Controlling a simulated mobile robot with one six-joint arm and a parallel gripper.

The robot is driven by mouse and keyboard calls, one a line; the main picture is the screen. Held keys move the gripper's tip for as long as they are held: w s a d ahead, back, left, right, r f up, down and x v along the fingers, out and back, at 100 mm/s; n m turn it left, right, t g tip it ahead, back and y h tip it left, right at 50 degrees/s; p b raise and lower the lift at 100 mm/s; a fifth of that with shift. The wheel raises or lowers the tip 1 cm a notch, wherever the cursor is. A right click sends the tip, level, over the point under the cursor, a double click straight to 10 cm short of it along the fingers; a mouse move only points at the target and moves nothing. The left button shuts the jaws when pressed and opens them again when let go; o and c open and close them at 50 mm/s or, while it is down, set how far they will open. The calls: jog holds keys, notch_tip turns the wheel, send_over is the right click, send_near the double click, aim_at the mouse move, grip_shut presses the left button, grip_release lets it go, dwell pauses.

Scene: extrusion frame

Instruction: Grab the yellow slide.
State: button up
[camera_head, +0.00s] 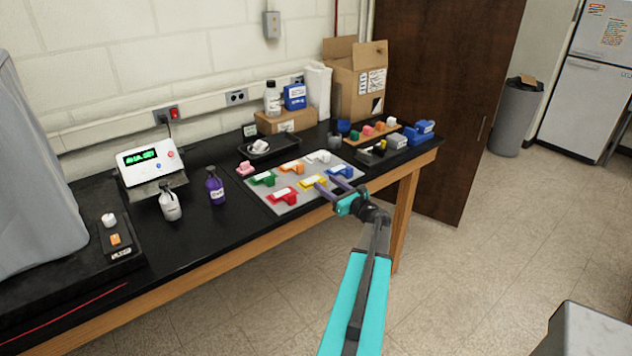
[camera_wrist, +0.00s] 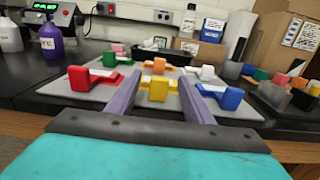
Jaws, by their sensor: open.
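The yellow slide (camera_head: 313,182) lies on a grey mat (camera_head: 287,207) on the black bench, with a white label on its top. In the wrist view the yellow slide (camera_wrist: 158,84) shows straight ahead, between my gripper's two fingers. My gripper (camera_head: 328,190) is open, its two purple fingers reaching over the front edge of the mat. In the wrist view my gripper (camera_wrist: 158,92) has one finger to each side of the slide, with a gap on both sides. I cannot tell whether the fingertips reach fully alongside it.
A red slide (camera_head: 282,195) sits left of the yellow one and a blue slide (camera_head: 340,171) right of it. Green (camera_head: 262,179), orange (camera_head: 291,168) and white (camera_head: 318,157) slides lie behind. Bottles, a black tray (camera_head: 269,145) and boxes stand farther back.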

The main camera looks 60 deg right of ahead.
jog(key=shift+p+x, duration=0.45)
jog(key=shift+x, duration=0.95)
jog(key=shift+c, duration=0.4)
jog(key=c, duration=1)
